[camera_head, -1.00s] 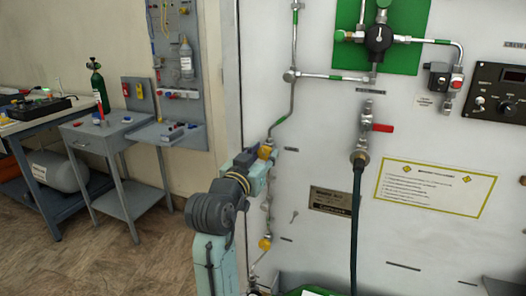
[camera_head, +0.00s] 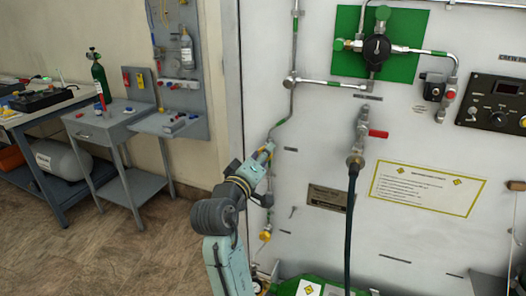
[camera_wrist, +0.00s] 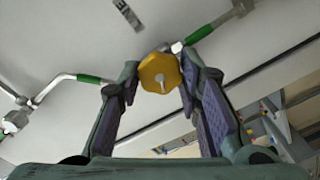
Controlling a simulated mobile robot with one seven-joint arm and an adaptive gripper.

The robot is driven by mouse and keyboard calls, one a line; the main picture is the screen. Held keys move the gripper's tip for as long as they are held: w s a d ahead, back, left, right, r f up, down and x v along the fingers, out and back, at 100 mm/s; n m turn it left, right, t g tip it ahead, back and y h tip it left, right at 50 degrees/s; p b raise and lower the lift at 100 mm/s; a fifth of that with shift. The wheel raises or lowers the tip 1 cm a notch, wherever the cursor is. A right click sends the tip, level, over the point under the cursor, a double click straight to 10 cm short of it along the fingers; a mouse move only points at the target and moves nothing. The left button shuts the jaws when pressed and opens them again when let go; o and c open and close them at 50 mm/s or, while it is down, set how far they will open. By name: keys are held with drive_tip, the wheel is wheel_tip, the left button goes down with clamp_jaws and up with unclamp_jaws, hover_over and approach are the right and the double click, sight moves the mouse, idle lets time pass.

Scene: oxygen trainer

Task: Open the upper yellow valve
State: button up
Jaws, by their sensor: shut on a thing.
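The upper yellow valve is a yellow lobed knob (camera_wrist: 158,70) with a pale stem at its centre. In the wrist view it sits between the fingertips of my gripper (camera_wrist: 160,78), which is shut on it. In the head view my gripper (camera_head: 264,152) is at the pipe on the left part of the white panel (camera_head: 315,160) and hides the upper knob. A lower yellow valve (camera_head: 265,236) shows below my gripper on the same pipe line, apart from it.
A red-handled valve (camera_head: 377,134) with a dark hose (camera_head: 350,220) is right of my arm. A green plate (camera_head: 345,65) with a black regulator is above. A grey side table (camera_head: 120,130) stands at left, with open floor before it.

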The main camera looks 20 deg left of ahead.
drive_tip(key=n, duration=2.2)
drive_tip(key=shift+f, duration=0.2)
idle(0.3)
drive_tip(key=o, duration=1.1)
drive_tip(key=shift+o, duration=0.2)
